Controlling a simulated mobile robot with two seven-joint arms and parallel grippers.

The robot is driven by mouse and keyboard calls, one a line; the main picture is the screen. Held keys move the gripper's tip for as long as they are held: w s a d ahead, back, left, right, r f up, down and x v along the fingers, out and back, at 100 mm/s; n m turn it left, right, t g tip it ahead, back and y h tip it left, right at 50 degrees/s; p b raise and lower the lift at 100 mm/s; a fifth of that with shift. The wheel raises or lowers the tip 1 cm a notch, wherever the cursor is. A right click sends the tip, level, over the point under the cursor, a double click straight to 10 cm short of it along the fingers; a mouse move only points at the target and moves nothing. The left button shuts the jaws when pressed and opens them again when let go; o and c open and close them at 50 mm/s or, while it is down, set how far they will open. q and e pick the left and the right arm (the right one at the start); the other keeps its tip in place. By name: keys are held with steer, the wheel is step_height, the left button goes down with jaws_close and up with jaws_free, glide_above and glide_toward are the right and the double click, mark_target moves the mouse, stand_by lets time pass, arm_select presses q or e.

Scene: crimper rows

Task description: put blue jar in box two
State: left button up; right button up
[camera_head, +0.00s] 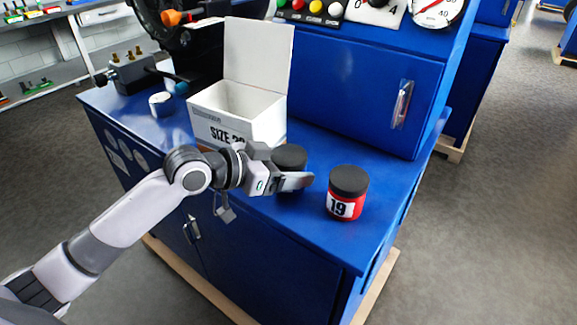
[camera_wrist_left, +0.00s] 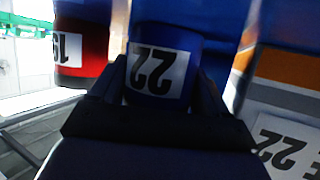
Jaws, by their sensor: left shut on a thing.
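The blue jar (camera_head: 290,155) shows mostly as a black lid behind my left gripper (camera_head: 293,181); its body is largely hidden in the head view. In the left wrist view the blue jar (camera_wrist_left: 155,68) has a white label with 22, and the fingers of my left gripper (camera_wrist_left: 160,92) are shut on its two sides. I cannot tell whether it touches the bench. The open white box (camera_head: 262,128), lid raised, stands behind and left of the jar. Its label begins SIZE 2, and the wrist view shows 22 on the box (camera_wrist_left: 288,140). My right gripper is not in view.
A red jar (camera_head: 347,196) with a black lid and the number 19 stands on the blue bench (camera_head: 310,235), right of the blue jar. A small tape-like roll (camera_head: 161,104) lies left of the box. A blue cabinet (camera_head: 355,95) stands behind. The bench's front right is clear.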

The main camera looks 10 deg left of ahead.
arm_select(q)
steer(key=shift+r, duration=0.2)
steer(key=shift+f, duration=0.15)
steer(key=o, duration=1.3)
steer(key=shift+f, duration=0.1)
